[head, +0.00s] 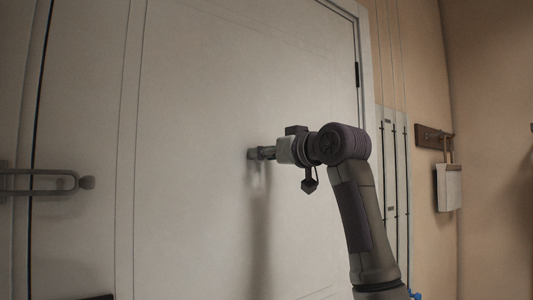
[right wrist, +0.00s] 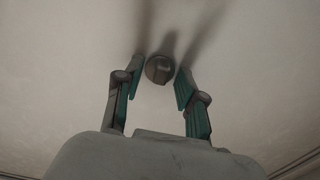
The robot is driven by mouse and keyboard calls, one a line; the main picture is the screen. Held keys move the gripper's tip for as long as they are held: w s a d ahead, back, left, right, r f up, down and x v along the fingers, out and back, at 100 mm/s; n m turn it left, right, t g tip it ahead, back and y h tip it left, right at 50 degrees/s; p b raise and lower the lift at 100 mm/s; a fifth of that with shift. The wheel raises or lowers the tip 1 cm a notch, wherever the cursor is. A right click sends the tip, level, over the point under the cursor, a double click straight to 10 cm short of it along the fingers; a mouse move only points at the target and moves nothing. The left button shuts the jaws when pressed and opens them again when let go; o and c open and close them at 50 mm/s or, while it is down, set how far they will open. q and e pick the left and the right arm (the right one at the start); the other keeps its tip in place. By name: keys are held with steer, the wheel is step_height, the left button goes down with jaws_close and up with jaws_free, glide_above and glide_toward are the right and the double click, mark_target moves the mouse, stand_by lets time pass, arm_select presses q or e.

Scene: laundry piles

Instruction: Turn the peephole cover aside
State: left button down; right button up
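The peephole cover (right wrist: 159,69) is a small round grey disc on the pale door (head: 200,110). In the right wrist view it sits between and just past the tips of my right gripper (right wrist: 157,76). The two green-padded fingers stand apart, one on each side of the disc. I cannot tell whether either finger touches it. In the head view my right gripper (head: 256,153) reaches left to the door face, and its fingers hide the cover there. My left gripper is not in view.
A metal swing-bar latch (head: 45,182) is at the left edge. A dark hinge (head: 357,75) is on the door's right side. Pale slatted panels (head: 395,170) and a wall rack (head: 434,137) with a hanging white item (head: 448,187) stand to the right.

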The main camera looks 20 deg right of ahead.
jaws_close()
steer(key=shift+a+m, duration=0.1)
steer(key=shift+m, duration=0.2)
steer(key=shift+s+a+r+m+p, duration=0.15)
steer(key=shift+a+r+m+p, duration=0.25)
steer(key=shift+m, duration=1.75)
steer(key=shift+s+a+r+m+p, duration=0.2)
steer(key=shift+m+p, duration=0.3)
steer(key=shift+m, duration=1.7)
steer(key=shift+s+a+r+m+p, duration=0.1)
steer(key=shift+a+r+m+p, duration=0.25)
steer(key=shift+m, duration=1.8)
jaws_free()
steer(key=shift+f, duration=0.1)
